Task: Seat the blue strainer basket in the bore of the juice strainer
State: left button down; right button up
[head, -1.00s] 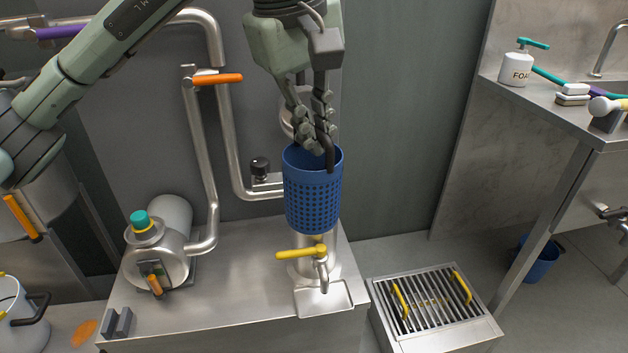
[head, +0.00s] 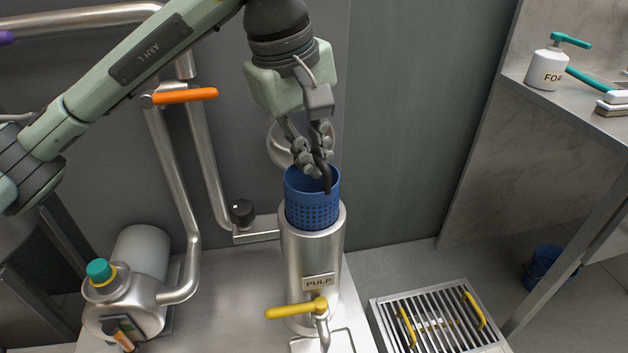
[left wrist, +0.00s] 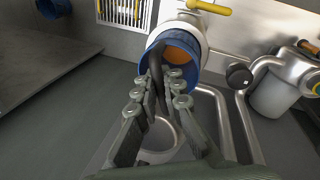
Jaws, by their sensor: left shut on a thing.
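The blue strainer basket (head: 312,208) is upright, its lower part hidden inside the top of the steel juice strainer (head: 298,262). Its perforated upper wall and rim stand above the strainer's mouth. My left gripper (head: 312,164) is above the basket, shut on its dark handle (head: 326,178). In the left wrist view, my left gripper (left wrist: 160,85) holds the dark handle (left wrist: 157,72). The basket's blue rim (left wrist: 146,58) shows beyond the fingers at the strainer's mouth, with orange colour inside. How deep the basket sits is hidden. My right gripper is not in view.
A yellow tap lever (head: 297,309) is on the strainer's front. A black knob (head: 242,212) and pipe with an orange lever (head: 186,96) are to the left. A pump (head: 140,270) stands lower left. A slatted crate (head: 440,318) is at lower right.

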aim_at(314, 180)
pick_arm(q)
notch_tip(314, 180, down, 4)
jog(key=shift+r, duration=0.15)
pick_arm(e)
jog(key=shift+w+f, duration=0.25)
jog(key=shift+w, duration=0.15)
pick_arm(q)
jog(key=c, duration=1.8)
grip_release()
jog(key=shift+o, duration=0.8)
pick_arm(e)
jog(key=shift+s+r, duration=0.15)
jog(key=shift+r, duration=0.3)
